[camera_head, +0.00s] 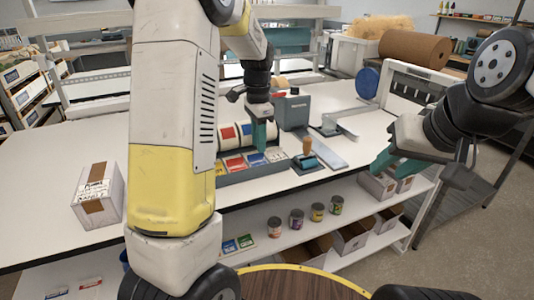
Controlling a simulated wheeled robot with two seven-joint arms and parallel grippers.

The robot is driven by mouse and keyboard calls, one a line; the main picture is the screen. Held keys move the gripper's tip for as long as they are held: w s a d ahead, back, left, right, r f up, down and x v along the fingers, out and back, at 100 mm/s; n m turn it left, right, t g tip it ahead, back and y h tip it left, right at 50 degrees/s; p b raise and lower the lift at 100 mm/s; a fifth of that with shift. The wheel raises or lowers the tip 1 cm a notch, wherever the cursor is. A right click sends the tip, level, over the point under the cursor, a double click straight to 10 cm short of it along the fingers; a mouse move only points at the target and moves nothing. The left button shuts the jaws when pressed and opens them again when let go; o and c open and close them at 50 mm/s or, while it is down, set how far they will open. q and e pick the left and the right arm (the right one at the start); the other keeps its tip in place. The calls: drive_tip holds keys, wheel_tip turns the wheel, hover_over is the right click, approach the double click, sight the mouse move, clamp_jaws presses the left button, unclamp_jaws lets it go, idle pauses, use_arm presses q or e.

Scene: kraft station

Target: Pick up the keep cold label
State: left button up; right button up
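A low grey tray on the white table holds several small label stacks: a red one (235,163), a blue one (254,160) and a pale yellow one (275,155). Their print is too small to read, so I cannot tell which is the keep cold label. My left gripper (259,137) points down over the tray, its teal fingertips close to the blue stack. Its fingers overlap in this view, and whether it touches or holds a label is unclear. My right gripper (392,163) is open and empty, off to the right near the table's edge.
Label rolls (230,133) stand behind the tray. A grey device (292,111) and a wooden-handled tool (306,157) are right of it. A taped box (98,195) sits at left. Several cans (297,219) stand on the lower shelf.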

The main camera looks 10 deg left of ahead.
sight(259, 158)
use_arm(q)
drive_tip(key=shift+f, duration=1.6)
drive_tip(key=shift+c, duration=0.5)
clamp_jaws()
drive_tip(key=shift+r, duration=0.15)
